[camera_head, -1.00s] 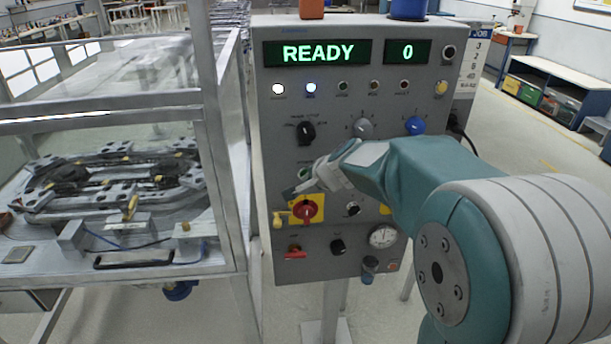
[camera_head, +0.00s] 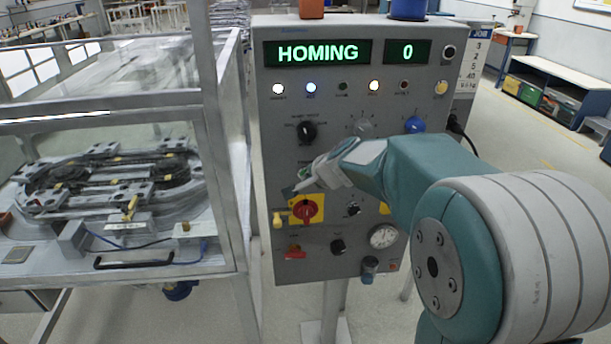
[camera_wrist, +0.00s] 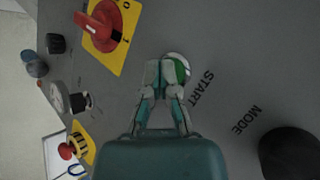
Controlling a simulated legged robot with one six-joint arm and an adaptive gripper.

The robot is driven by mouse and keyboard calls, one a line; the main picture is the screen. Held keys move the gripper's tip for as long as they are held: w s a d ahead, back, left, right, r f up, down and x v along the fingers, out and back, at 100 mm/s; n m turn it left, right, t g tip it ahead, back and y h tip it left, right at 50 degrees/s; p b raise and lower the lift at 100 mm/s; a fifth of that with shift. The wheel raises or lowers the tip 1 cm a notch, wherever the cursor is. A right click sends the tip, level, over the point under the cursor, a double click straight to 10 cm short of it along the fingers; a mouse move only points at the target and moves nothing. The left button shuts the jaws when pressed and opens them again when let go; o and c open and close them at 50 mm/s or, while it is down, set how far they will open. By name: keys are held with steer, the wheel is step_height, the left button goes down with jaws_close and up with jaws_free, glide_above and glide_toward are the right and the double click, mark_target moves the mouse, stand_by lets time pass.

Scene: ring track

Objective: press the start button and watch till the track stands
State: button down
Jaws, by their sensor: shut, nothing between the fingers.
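The control panel (camera_head: 270,130) stands in front of me, its display (camera_head: 317,53) reading "HOMING" and the counter (camera_head: 408,52) reading 0. In the wrist view the green start button (camera_wrist: 181,68) sits beside the "START" label. My gripper (camera_wrist: 166,65) is shut and empty, its tips at the button's edge and partly covering it; I cannot tell whether they touch. In the head view my gripper (camera_head: 300,188) hides most of the button. The ring track (camera_head: 110,180) lies inside the framed enclosure at left, its parts slightly blurred.
A red rotary switch on a yellow plate (camera_head: 306,210) is just below my gripper. A black mode knob (camera_head: 306,132) is above it. A gauge (camera_head: 383,236) and several other knobs surround the area. The enclosure's metal post (camera_head: 213,130) stands close at left.

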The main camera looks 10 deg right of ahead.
steer(key=shift+s, duration=0.9)
steer(key=shift+s+a, duration=0.15)
steer(key=shift+s, duration=1.05)
steer(key=shift+s+a, duration=0.15)
steer(key=shift+s, duration=1.05)
steer(key=s+a+r+n+g, duration=0.25)
steer(key=s+n, duration=0.55)
steer(key=s, duration=0.6)
steer(key=s+d+f+n+g+h, duration=0.1)
steer(key=s+d+n+h, duration=0.1)
steer(key=s, duration=1)
steer(key=shift+d+f+n+h, duration=0.2)
steer(key=shift+d+n+h, duration=0.25)
steer(key=shift+n, duration=0.65)
